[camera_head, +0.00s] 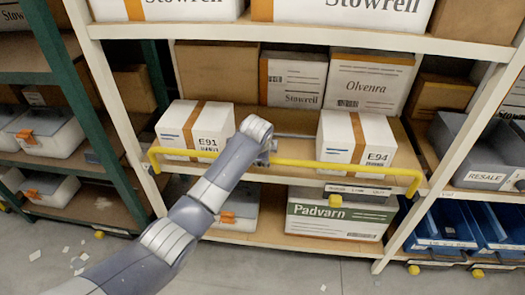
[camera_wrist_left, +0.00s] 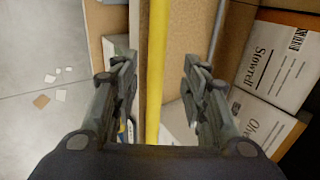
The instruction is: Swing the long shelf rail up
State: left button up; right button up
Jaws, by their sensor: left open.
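The long shelf rail (camera_head: 345,167) is a yellow bar across the front of the middle shelf, with bent ends at both sides. My left gripper (camera_head: 268,152) is at the rail, left of its middle. In the left wrist view the rail (camera_wrist_left: 156,40) runs between the two open fingers of my left gripper (camera_wrist_left: 157,78), with gaps on both sides. The fingers are largely hidden in the head view. My right gripper is not in view.
White boxes E91 (camera_head: 185,125) and E94 (camera_head: 338,140) stand on the middle shelf behind the rail. A Padvarn box (camera_head: 330,215) is on the shelf below. A green rack upright (camera_head: 70,70) stands at left, blue bins (camera_head: 445,225) at right. Paper scraps litter the floor.

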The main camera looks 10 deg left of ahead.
pick_arm(q)
jog(key=v, duration=0.3)
jog(key=shift+s+r, duration=0.2)
jog(key=shift+r, duration=0.1)
jog(key=shift+f, duration=0.1)
jog(key=s+a+f+n+g, duration=0.1)
jog(key=s+a+f+n, duration=0.15)
jog(key=s+f, duration=0.7)
jog(key=s+a+f+n+g, duration=0.1)
jog(key=s+a+f+n, duration=0.2)
jog(key=f, duration=1.2)
jog(key=s+a+f+n+g, duration=0.1)
jog(key=s+a+f+n, duration=0.15)
jog(key=s+f, duration=0.75)
jog(key=s+a+f+n+g, duration=0.1)
jog(key=s+f, duration=0.5)
jog(key=s, duration=0.7)
jog(key=s+a+f+n+g, duration=0.1)
jog(key=s+a+f+n, duration=0.2)
jog(key=s+f, duration=0.4)
jog(key=s+a+f+n+g, duration=0.1)
jog(key=s+f, duration=0.5)
jog(key=s, duration=1.4)
jog(key=a+n, duration=0.1)
jog(key=n, duration=0.1)
jog(key=shift+a+f+n, duration=0.25)
jog(key=shift+a+n, duration=0.05)
jog(key=shift+a, duration=0.1)
